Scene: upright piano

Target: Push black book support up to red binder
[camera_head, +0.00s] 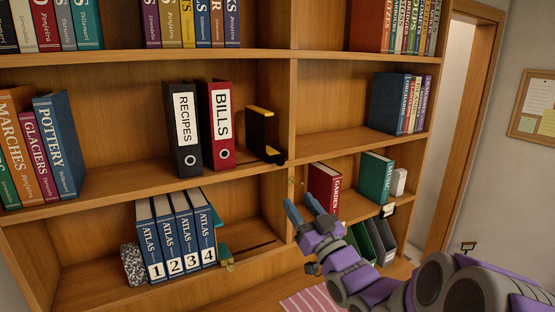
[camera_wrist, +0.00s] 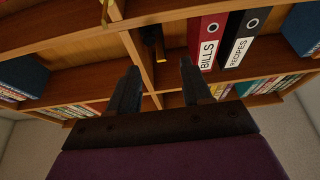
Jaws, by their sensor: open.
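The black book support (camera_head: 257,130), edged in yellow, stands on the middle shelf to the right of the red BILLS binder (camera_head: 220,128), with a gap between them. In the wrist view the support (camera_wrist: 149,37) shows beyond and between my fingers, beside the red binder (camera_wrist: 207,42). My gripper (camera_head: 302,207) is open and empty, below and to the right of the support, in front of the shelves and apart from it. Its two dark fingers (camera_wrist: 158,72) are spread in the wrist view. The support's base is partly hard to make out.
A black RECIPES binder (camera_head: 184,128) stands left of the red one. A vertical divider (camera_head: 291,110) rises just right of the support. Below are blue atlases (camera_head: 160,240), a red book (camera_head: 323,187) and a teal book (camera_head: 375,178). Bare shelf lies left of the binders.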

